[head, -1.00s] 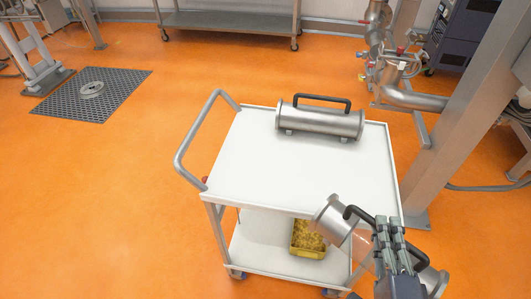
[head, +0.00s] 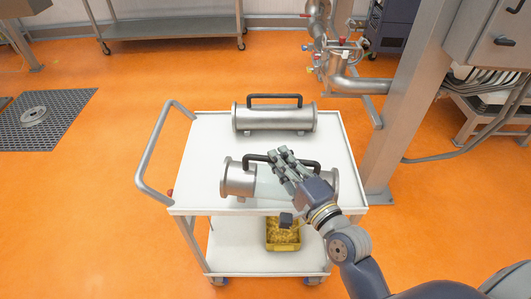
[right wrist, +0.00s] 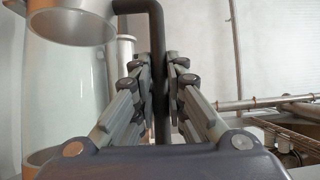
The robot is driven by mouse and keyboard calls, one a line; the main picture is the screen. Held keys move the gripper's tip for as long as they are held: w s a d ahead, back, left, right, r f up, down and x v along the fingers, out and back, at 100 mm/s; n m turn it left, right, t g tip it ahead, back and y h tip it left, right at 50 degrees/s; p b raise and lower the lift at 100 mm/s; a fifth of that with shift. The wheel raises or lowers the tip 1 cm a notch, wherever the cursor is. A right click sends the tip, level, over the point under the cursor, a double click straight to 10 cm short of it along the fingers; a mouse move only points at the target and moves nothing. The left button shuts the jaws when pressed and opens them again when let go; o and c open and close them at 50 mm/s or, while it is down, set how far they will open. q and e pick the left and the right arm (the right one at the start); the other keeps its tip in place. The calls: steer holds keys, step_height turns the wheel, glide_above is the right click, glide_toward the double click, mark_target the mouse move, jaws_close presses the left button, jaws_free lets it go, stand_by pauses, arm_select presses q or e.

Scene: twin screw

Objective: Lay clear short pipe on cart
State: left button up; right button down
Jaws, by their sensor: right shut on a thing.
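The clear short pipe (head: 238,180) has metal ends, a clear middle and a black handle. In the head view it lies level over the front half of the cart's white top (head: 200,155); I cannot tell whether it touches. My right gripper (head: 282,160) is shut on the black handle (head: 310,163) and covers part of the pipe's middle. In the right wrist view the handle (right wrist: 158,60) passes between the fingers (right wrist: 162,95), with the clear wall (right wrist: 65,95) at the left. My left gripper is not in view.
A steel pipe with a black handle (head: 275,119) lies along the back of the cart top. A yellow bin (head: 283,238) sits on the lower shelf (head: 235,245). The cart's push handle (head: 150,155) is at the left, and a steel post (head: 405,110) stands close at the right.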

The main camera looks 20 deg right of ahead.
steer(key=w+r+n+y+p, duration=0.1)
steer(key=w+r+n+y, duration=0.1)
steer(key=w+r, duration=0.55)
step_height(320, 180, down, 11)
steer(key=w+d+b, duration=0.1)
steer(key=b, duration=0.1)
steer(key=shift+w+g, duration=0.3)
steer(key=shift+f, duration=0.1)
steer(key=c, duration=1.7)
jaws_free()
steer(key=shift+s+f, duration=0.1)
steer(key=shift+f, duration=0.05)
steer(key=shift+o, duration=0.3)
